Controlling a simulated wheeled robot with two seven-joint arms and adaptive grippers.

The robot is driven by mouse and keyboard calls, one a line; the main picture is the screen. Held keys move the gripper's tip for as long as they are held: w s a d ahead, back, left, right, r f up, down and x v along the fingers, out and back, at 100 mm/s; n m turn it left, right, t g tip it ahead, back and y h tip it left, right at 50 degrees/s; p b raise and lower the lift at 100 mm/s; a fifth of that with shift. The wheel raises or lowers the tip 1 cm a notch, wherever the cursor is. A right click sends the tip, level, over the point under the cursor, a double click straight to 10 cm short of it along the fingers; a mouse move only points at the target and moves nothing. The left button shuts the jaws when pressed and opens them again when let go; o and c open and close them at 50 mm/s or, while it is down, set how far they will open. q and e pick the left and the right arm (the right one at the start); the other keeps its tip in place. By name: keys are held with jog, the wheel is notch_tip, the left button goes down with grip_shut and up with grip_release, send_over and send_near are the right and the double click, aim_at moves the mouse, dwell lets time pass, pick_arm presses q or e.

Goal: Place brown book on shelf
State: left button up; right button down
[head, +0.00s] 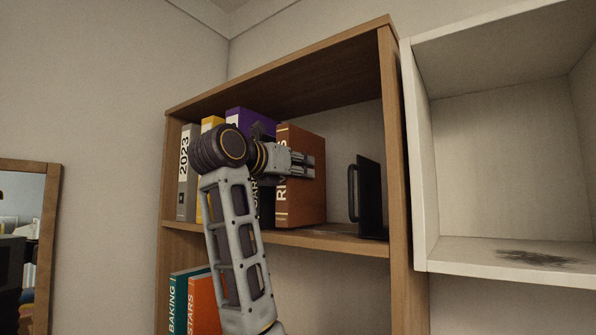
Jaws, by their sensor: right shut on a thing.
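The brown book (308,180) stands upright on the upper board of the wooden shelf (340,243), at the right end of a row of books. Its spine faces out and shows part of a title. My right gripper (308,166) reaches across it from the left and is shut on the book near the front edge. The gripper and wrist hide part of the spine. My left gripper is not in view.
A grey binder marked 2023 (187,175), a yellow book (208,124) and a purple book (250,119) stand to the left. A black bookend (369,195) stands right of a gap. A white cubby (508,250) adjoins on the right. Teal (178,300) and orange (205,304) books stand below.

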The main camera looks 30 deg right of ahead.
jog(key=shift+f, duration=0.55)
jog(key=c, duration=1.1)
grip_release()
jog(key=shift+s, duration=0.1)
jog(key=shift+o, duration=0.2)
jog(key=shift+r, duration=0.2)
jog(key=b+v, duration=0.3)
jog(key=v, duration=0.9)
jog(key=shift+f, duration=0.1)
